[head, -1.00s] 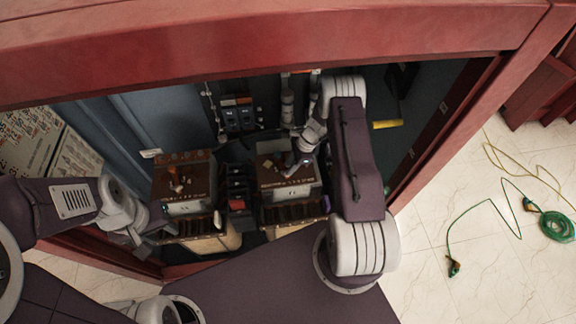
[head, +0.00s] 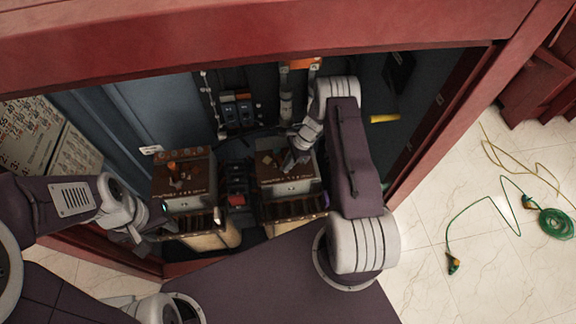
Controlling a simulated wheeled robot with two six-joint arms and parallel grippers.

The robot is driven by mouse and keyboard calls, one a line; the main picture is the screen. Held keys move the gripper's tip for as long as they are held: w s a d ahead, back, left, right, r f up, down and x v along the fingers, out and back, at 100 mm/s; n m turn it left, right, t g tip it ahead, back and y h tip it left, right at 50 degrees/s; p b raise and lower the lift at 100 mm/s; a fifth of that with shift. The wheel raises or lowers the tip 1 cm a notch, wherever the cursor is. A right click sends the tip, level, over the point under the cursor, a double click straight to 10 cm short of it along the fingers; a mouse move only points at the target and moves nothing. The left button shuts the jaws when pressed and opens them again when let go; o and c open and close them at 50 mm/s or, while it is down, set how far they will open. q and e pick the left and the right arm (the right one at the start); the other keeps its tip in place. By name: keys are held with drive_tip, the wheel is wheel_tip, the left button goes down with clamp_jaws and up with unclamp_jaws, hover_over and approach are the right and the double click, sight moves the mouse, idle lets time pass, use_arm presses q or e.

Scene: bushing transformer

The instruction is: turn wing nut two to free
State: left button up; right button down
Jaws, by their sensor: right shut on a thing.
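Two box-shaped units with brown tops stand side by side inside the red cabinet: a left unit (head: 186,204) and a right unit (head: 289,189). Small copper-coloured fittings (head: 178,177) sit on the left unit's top. My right gripper (head: 288,168) reaches down from the right onto the top of the right unit and is shut on a small part there, the wing nut, which the fingers hide. My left gripper (head: 150,236) is low at the left, near the front of the left unit; its fingers are too small to judge.
The red cabinet frame (head: 250,62) runs across the top and down the right side. Dark breakers (head: 237,113) are on the back wall. A narrow gap with dark and red parts (head: 237,184) separates the units. A green cable reel (head: 556,225) lies on the tiled floor outside.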

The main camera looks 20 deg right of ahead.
drive_tip(key=n+g+b, duration=0.1)
drive_tip(key=n+b, duration=0.2)
drive_tip(key=f+n+g+b, duration=0.1)
drive_tip(key=n+b, duration=0.2)
drive_tip(key=shift+s+a+f+g, duration=0.1)
drive_tip(key=shift+a+f+g, duration=0.1)
drive_tip(key=shift+g, duration=0.1)
drive_tip(key=shift+n+g+h+b, duration=0.3)
drive_tip(key=shift+n+b, duration=0.6)
drive_tip(key=shift+n, duration=0.2)
drive_tip(key=n+g+h+b, duration=0.1)
drive_tip(key=n+b, duration=0.1)
drive_tip(key=n, duration=0.1)
drive_tip(key=shift+a+r, duration=0.1)
drive_tip(key=shift+w+a+r+n+g+h+b, duration=0.1)
drive_tip(key=shift+n+g+h+b, duration=0.2)
drive_tip(key=shift+n, duration=0.6)
drive_tip(key=shift+w+r+n+g+h+b, duration=0.15)
drive_tip(key=shift+n+b, duration=0.25)
drive_tip(key=shift+n, duration=0.5)
drive_tip(key=shift+f, duration=0.1)
drive_tip(key=c, duration=1.6)
unclamp_jaws()
drive_tip(key=shift+o, duration=0.2)
drive_tip(key=shift+w, duration=0.1)
